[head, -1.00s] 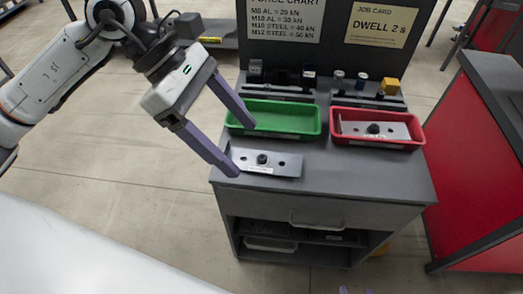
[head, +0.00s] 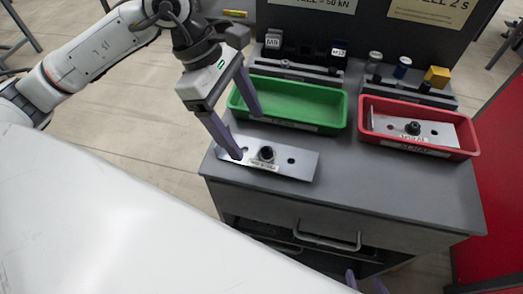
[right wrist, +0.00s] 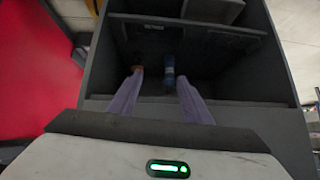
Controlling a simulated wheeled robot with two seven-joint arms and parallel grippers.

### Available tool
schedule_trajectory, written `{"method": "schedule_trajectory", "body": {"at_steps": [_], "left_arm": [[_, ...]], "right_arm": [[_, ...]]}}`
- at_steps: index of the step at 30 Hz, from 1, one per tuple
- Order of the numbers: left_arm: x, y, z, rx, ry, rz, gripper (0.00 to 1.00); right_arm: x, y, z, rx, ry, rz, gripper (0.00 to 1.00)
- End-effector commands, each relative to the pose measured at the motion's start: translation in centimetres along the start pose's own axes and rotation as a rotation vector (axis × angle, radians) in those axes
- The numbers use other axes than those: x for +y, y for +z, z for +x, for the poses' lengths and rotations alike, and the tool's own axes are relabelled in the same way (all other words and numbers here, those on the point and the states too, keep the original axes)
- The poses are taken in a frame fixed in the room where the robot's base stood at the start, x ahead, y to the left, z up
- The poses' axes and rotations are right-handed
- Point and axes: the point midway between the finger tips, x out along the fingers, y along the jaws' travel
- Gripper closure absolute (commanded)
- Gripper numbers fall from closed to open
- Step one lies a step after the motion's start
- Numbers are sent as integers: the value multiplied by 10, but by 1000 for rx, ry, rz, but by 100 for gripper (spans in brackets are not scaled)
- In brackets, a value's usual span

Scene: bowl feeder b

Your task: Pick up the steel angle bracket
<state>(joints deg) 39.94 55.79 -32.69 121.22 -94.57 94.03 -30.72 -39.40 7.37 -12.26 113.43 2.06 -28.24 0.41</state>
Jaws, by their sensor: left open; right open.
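A flat grey steel piece (head: 298,163) with holes and a black bolt lies on the cart top, front left. A similar steel piece (head: 436,131), with an upturned plate at its left end and a black bolt, lies in the red tray (head: 467,140). It looks like an angle bracket. My left gripper (head: 247,134) is open and empty. Its near fingertip overlaps the left part of the front piece, partly hiding it; contact cannot be told. My right gripper is low at the bottom edge of the head view (head: 365,284), and open in the right wrist view (right wrist: 157,92).
An empty green tray (head: 296,92) stands behind the front piece. Behind the trays are several small items, including a yellow block (head: 437,77), before a dark board with cards. The right wrist view shows a dark cart compartment with a blue cylinder (right wrist: 169,72).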

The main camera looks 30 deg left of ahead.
Motion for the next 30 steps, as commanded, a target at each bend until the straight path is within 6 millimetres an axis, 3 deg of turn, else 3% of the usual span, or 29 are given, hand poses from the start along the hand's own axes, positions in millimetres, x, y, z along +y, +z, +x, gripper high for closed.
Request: {"method": "schedule_trajectory", "body": {"at_steps": [12, 21, 30], "left_arm": [[-4, 5, 50, -2, -2, 0, 23], [-4, 5, 54, -1, 1, -1, 25], [-4, 4, 54, -1, 1, -1, 76]], "right_arm": [[2, -2, -3, 1, 5, 4, 55], [3, -1, -2, -1, 6, 4, 55], [3, -1, -2, -1, 6, 4, 55]]}}
